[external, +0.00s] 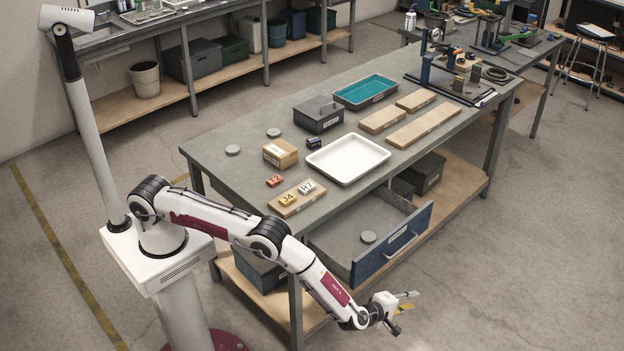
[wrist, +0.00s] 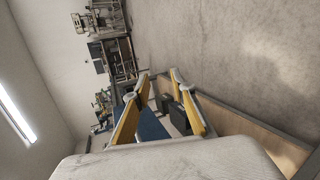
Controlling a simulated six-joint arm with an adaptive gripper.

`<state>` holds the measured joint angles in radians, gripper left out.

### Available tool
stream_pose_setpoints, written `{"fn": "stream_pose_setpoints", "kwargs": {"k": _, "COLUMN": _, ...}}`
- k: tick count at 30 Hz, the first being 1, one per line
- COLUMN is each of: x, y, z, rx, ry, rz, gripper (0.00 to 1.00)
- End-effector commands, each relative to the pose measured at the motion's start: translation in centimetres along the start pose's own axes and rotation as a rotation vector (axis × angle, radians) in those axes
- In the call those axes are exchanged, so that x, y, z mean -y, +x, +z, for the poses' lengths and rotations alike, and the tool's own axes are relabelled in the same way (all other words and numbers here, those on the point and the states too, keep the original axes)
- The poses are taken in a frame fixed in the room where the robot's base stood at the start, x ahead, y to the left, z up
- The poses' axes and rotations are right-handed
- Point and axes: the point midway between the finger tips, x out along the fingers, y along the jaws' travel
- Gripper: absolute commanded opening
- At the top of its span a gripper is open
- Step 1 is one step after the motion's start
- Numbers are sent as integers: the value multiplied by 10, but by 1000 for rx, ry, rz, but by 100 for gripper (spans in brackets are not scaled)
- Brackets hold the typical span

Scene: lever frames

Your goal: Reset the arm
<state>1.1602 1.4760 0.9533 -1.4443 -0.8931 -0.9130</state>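My arm reaches from its white base past the near end of the workbench in the external view. My gripper (external: 404,312) hangs in front of the open blue-fronted drawer (external: 392,247), out over the floor and clear of the bench. In the wrist view my gripper (wrist: 157,95) shows two yellow-sided fingers standing apart, with nothing held between them. The drawer's blue front (wrist: 152,128) shows between and behind the fingers there.
The workbench (external: 237,190) carries a white tray (external: 347,158), a teal tray (external: 366,91), a grey box (external: 318,113), a cardboard box (external: 280,153), and small labelled blocks on a wooden board (external: 297,200). Floor to the right is clear.

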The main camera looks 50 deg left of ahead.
Motion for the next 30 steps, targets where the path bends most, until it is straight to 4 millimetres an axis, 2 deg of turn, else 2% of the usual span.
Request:
{"fn": "stream_pose_setpoints", "kwargs": {"k": 6, "x": 6, "y": -13, "z": 34, "rx": 189, "ry": 248, "rz": -115, "gripper": 25}}
{"fn": "stream_pose_setpoints", "kwargs": {"k": 13, "x": -8, "y": -32, "z": 49, "rx": 369, "ry": 484, "rz": -210, "gripper": 25}}
{"fn": "stream_pose_setpoints", "kwargs": {"k": 20, "x": -33, "y": -55, "z": 43, "rx": 510, "ry": 675, "rz": -276, "gripper": 25}}
{"fn": "stream_pose_setpoints", "kwargs": {"k": 30, "x": -77, "y": -92, "z": 6, "rx": 674, "ry": 907, "rz": -350, "gripper": 25}}
